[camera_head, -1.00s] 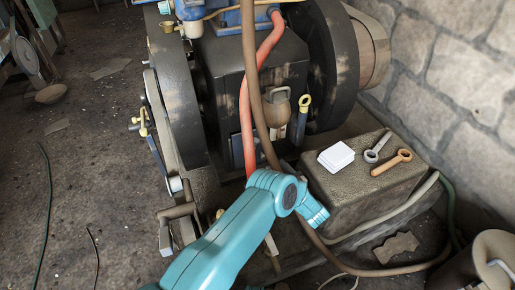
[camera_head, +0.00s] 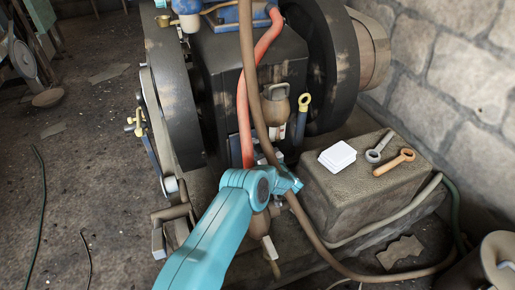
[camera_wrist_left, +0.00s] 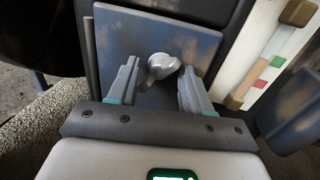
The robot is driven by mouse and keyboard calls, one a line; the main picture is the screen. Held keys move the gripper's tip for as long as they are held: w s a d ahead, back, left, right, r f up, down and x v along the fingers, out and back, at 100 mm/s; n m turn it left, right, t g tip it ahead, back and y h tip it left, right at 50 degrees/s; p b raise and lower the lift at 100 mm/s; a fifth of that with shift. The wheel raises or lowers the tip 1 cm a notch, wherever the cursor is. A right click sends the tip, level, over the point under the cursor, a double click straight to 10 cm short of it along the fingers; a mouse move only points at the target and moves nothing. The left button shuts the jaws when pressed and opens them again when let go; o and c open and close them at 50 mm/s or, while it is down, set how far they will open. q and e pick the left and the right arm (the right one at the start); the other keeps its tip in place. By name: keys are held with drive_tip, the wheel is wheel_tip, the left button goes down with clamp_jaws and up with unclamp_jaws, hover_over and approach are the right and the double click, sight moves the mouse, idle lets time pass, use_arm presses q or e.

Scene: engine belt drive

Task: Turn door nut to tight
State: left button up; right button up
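In the left wrist view, a grey wing-shaped nut (camera_wrist_left: 162,66) sits on a flat blue-grey door plate (camera_wrist_left: 150,38). My left gripper (camera_wrist_left: 157,82) is open, with one finger on each side of the nut. The fingers look apart from the nut, though the exact gap is hard to judge. In the head view my teal left arm (camera_head: 215,240) reaches to the lower front of the engine (camera_head: 262,60); its fingers and the nut are hidden there. My right gripper is not in view.
A stone block (camera_head: 350,190) to the right carries a white stack (camera_head: 338,156) and two wrenches, one grey (camera_head: 378,148) and one orange-brown (camera_head: 394,163). A brown hose (camera_head: 252,90) and a red hose (camera_head: 246,110) hang close to the arm. A gauge strip (camera_wrist_left: 270,55) stands right of the door.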

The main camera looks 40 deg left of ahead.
use_arm(q)
clamp_jaws()
drive_tip(key=shift+s, duration=0.1)
idle(0.9)
drive_tip(key=shift+o, duration=0.3)
unclamp_jaws()
drive_tip(key=shift+f, duration=0.1)
